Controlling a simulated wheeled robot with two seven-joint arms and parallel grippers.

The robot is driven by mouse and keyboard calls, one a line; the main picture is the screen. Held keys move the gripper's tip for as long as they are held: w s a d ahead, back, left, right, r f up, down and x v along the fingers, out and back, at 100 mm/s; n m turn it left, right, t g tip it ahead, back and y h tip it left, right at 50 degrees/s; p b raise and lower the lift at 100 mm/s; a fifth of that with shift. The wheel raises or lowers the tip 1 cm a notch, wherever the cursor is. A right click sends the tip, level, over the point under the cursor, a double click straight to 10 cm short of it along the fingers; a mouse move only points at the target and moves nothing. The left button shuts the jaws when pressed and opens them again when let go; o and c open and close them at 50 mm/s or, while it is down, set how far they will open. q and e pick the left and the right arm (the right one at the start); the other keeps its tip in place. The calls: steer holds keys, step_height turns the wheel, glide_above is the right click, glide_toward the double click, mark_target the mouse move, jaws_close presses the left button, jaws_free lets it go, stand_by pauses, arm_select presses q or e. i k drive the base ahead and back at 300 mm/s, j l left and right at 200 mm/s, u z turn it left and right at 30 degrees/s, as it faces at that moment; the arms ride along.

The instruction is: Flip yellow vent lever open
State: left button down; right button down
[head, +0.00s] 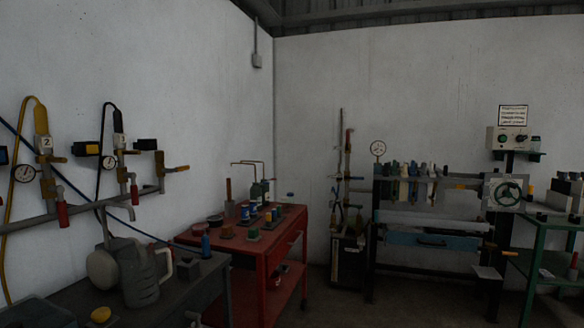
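I cannot clearly make out a yellow vent lever. At the left wall, a pipe manifold (88,211) carries valves, round gauges and red-handled parts. A yellow hose (13,180) curves down beside the tag marked 2 (46,143). An orange-brown handle (178,169) sticks out to the right near the second gauge. Neither of my grippers shows in the head view.
The dark bench (190,290) holds a grey jug (137,275). A red cart (262,249) with bottles and small items stands behind it. A rack bench (430,217), a control box (508,138) and a green table (540,238) stand at the right. Some dark floor shows between.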

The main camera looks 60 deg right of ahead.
mark_target(181, 169)
steer(key=l+z, duration=0.15)
steer(key=z, duration=0.2)
steer(key=l+z, duration=0.1)
steer(key=z, duration=0.3)
steer(key=i+l+z, duration=0.1)
steer(key=z, duration=0.25)
steer(key=i+l+z, duration=0.1)
steer(key=i+l, duration=1.3)
steer(key=i, duration=0.25)
steer(key=l+z, duration=0.05)
